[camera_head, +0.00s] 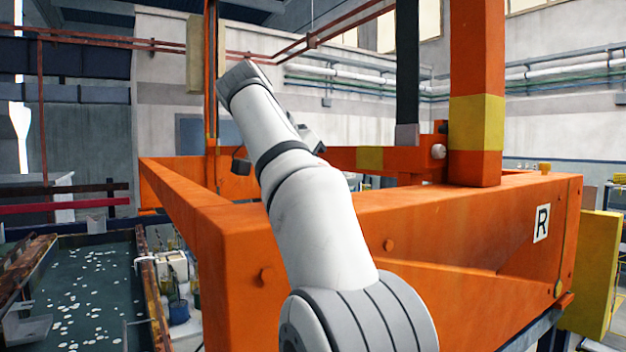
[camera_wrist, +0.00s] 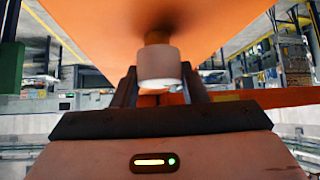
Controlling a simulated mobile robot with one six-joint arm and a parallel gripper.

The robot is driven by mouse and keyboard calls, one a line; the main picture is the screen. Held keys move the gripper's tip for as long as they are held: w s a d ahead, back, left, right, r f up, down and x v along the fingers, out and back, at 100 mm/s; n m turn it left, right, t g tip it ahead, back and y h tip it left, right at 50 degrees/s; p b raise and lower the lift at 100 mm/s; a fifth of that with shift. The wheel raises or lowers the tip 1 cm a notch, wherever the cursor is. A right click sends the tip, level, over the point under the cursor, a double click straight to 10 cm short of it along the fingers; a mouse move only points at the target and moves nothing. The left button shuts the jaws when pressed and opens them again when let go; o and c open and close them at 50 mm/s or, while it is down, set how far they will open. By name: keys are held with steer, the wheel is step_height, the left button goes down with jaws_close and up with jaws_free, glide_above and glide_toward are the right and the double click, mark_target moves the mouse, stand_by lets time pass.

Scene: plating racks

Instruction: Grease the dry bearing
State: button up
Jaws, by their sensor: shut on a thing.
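In the wrist view my gripper (camera_wrist: 160,86) is shut on a short pale cylinder (camera_wrist: 158,62), with one dark finger on each side. The cylinder's far end meets or lies right in front of a dark brown round fitting (camera_wrist: 158,36) on an orange surface (camera_wrist: 100,22). I cannot tell whether they touch, or whether this fitting is the dry bearing. In the head view my white arm rises before the orange frame (camera_head: 330,228); my gripper is hidden there. A small brass-coloured fitting (camera_head: 545,168) stands on the frame's right end.
A yellow box (camera_head: 597,265) stands at the right, beside the frame's "R" plate (camera_head: 541,223). A dark tank (camera_head: 85,290) with pale floating flecks lies at the lower left. An orange post with a yellow band (camera_head: 477,122) rises from the frame, close to my arm.

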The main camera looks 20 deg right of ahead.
steer(key=shift+m+g, duration=0.6)
steer(key=shift+m, duration=0.2)
steer(key=o, duration=1)
